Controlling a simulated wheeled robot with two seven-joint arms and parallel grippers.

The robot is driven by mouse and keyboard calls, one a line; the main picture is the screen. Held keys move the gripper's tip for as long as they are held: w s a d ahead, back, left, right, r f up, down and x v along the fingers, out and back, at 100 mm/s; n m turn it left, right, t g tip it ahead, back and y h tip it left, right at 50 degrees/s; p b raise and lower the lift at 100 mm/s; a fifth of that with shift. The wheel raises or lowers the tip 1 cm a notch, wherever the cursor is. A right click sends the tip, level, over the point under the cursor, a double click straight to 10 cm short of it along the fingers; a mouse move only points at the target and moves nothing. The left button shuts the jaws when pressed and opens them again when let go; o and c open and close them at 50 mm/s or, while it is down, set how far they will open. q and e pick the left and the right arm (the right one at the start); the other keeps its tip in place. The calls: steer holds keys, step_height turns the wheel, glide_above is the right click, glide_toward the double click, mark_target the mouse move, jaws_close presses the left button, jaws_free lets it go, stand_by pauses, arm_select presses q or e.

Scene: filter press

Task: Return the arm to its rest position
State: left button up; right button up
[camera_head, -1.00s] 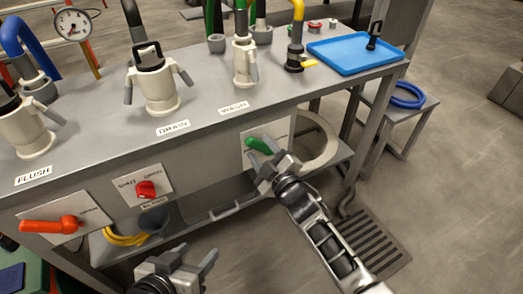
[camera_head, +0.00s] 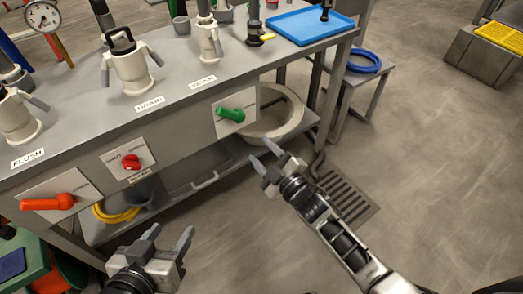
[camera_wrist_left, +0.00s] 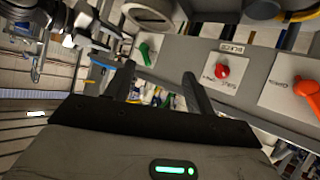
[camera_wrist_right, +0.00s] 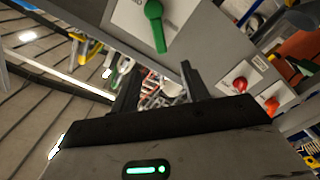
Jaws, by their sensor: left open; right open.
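My right gripper (camera_head: 268,163) is open and empty in the head view, in front of the bench and to the lower right of the green handle (camera_head: 231,114). The green handle also shows at the top of the right wrist view (camera_wrist_right: 155,25), apart from the open fingers. My left gripper (camera_head: 168,242) is open and empty at the bottom of the head view, in front of the bench. In the left wrist view its fingers are spread with nothing between them.
The bench front carries a red knob (camera_head: 132,162) and an orange handle (camera_head: 48,202). A round basin (camera_head: 290,127) stands on the lower shelf. A blue tray (camera_head: 300,27) lies on top. A floor grate (camera_head: 345,195) is beside my right arm.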

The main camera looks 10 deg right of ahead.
stand_by(0.3)
arm_select(q)
steer(key=shift+g, duration=0.4)
steer(key=r+p, duration=0.1)
steer(key=p, duration=0.2)
steer(key=r+p, duration=0.2)
steer(key=p, duration=0.2)
steer(key=a+r+p, duration=0.1)
steer(key=r+p, duration=0.1)
steer(key=p, duration=0.2)
steer(key=shift+s+r, duration=0.15)
steer(key=shift+r, duration=0.05)
arm_select(e)
steer(key=s+d+r+m+g+h, duration=0.2)
steer(key=s+r+m, duration=0.3)
steer(key=s, duration=0.5)
steer(key=s+d+r+m+g+h, duration=0.2)
steer(key=s+r+m, duration=0.3)
steer(key=s, duration=0.5)
steer(key=shift+s+d+r+m+g, duration=0.2)
steer(key=shift+d+r+m+g, duration=0.35)
steer(key=shift+m, duration=0.55)
steer(key=shift+f, duration=0.15)
